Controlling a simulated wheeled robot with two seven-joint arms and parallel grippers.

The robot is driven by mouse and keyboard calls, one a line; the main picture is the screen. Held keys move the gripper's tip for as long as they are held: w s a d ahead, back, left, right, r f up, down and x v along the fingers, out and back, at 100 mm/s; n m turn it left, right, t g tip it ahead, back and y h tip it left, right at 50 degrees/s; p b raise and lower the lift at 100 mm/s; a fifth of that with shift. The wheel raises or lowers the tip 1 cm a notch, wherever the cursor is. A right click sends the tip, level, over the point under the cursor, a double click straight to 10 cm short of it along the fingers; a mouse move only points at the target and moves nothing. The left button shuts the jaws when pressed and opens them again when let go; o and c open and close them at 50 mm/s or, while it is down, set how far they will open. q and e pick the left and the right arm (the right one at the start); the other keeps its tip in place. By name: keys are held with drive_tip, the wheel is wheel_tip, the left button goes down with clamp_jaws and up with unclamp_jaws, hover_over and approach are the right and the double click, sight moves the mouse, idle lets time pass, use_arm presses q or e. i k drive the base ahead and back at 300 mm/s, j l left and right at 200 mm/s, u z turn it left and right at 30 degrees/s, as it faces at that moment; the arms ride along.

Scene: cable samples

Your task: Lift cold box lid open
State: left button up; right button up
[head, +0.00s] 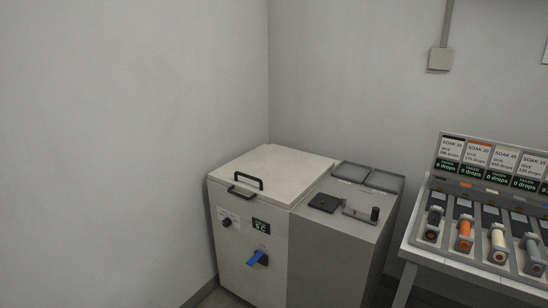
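The cold box (243,250) is a cream cabinet standing in the corner by the left wall. Its flat cream lid (285,168) lies shut on top, with a black bar handle (246,180) near the front left edge. The front carries a black knob (227,222), a small display with green characters (261,226) and a blue lever (256,258) on a dark mount. Neither of my grippers shows in the head view, so nothing is seen touching the lid or handle.
A grey cabinet (335,245) adjoins the cold box on the right, with a black pad (324,203) and shallow trays (367,175) on top. Further right, a table (455,271) holds a rack of cable samples (464,233) below labelled displays. Walls close off the left and back.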

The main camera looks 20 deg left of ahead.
sight(279, 177)
drive_tip(key=i+j+z, duration=0.45)
drive_tip(key=i+j, duration=0.6)
drive_tip(key=j, duration=0.1)
